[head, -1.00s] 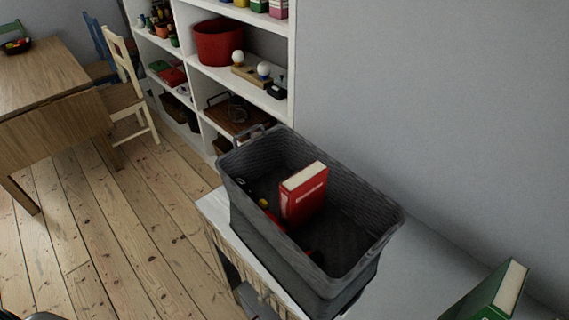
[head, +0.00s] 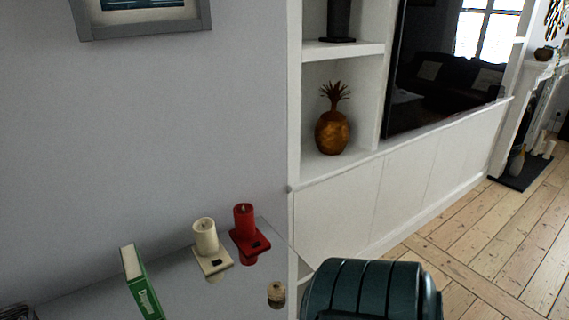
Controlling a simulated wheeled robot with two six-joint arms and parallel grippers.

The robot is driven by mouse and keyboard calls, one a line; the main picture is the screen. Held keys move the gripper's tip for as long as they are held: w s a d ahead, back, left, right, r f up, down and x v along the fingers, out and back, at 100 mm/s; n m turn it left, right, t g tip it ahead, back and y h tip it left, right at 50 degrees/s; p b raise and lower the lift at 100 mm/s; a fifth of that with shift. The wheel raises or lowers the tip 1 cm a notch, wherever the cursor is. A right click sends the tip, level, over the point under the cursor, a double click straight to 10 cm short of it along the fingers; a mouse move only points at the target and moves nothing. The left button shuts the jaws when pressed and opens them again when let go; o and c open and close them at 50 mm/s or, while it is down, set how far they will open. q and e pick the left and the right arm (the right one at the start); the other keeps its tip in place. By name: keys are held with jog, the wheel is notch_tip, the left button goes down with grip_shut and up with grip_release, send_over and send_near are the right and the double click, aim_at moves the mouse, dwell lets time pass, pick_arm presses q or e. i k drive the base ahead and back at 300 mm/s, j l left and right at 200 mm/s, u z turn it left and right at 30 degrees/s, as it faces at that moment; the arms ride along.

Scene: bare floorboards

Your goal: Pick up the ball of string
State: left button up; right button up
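A small, round tan-brown object (head: 277,294), which looks like the ball of string, sits at the front right of the pale tabletop (head: 205,292) in the head view. It is small, and its winding is not clear. It stands apart from the candles behind it. Neither of my grippers shows in this view.
A cream candle (head: 205,237) and a red candle (head: 244,220) stand on holders behind the small object. A green book (head: 141,282) stands to the left. A dark teal ribbed, rounded shape (head: 365,287) is at the bottom, right of the tabletop. White cabinets (head: 400,205) line the wall.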

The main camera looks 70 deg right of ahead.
aim_at(276, 290)
jog(key=l+z, duration=0.15)
jog(key=z, duration=1.5)
jog(key=i+j+z, duration=0.1)
jog(key=i+z, duration=0.15)
jog(key=z, duration=0.2)
jog(key=l+u, duration=0.15)
jog(key=l, duration=0.35)
